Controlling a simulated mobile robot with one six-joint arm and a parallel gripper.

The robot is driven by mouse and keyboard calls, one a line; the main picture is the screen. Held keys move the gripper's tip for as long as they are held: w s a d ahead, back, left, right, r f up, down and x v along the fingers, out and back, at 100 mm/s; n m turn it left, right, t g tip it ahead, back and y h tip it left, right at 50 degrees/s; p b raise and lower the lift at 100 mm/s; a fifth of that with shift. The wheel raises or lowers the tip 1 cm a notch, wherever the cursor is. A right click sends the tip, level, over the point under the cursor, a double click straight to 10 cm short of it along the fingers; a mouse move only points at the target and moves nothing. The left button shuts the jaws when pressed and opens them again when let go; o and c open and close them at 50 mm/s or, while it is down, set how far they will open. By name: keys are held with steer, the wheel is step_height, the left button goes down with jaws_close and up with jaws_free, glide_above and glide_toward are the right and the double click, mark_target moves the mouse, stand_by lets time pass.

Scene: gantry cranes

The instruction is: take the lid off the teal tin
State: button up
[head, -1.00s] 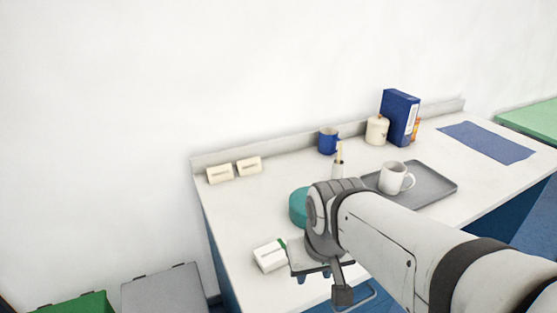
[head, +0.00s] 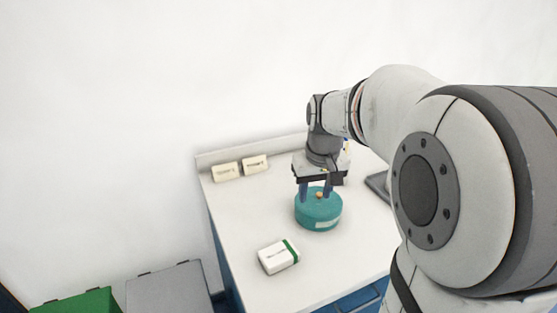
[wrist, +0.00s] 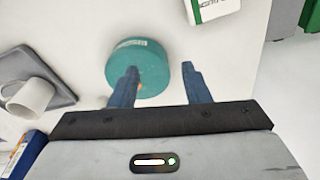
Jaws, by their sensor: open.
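The teal tin (head: 318,216) is round and stands upright on the counter, with a pale label on its front side. Its teal lid has a small orange knob (head: 319,195) on top. My gripper (head: 316,191) points down over the lid, its two blue fingers apart and empty. In the head view the knob appears between the fingers. In the wrist view the tin (wrist: 150,62) lies beyond the fingers, left of centre. The left finger overlaps it and partly hides the knob; the right finger is past its right edge.
A white box with a green stripe (head: 278,257) lies in front of the tin. Two cream boxes (head: 226,172) stand at the back left. A white mug (wrist: 30,97) and a grey tray (wrist: 52,72) show in the wrist view. My arm hides the counter's right side.

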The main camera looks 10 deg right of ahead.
glide_toward(319, 194)
steer(key=f, duration=0.2)
steer(key=w+f, duration=0.1)
steer(key=f, duration=0.2)
steer(key=f+p, duration=0.1)
steer(key=f, duration=0.2)
steer(key=shift+w+f, duration=0.25)
steer(key=shift+w, duration=0.05)
steer(key=shift+c, duration=0.5)
jaws_close()
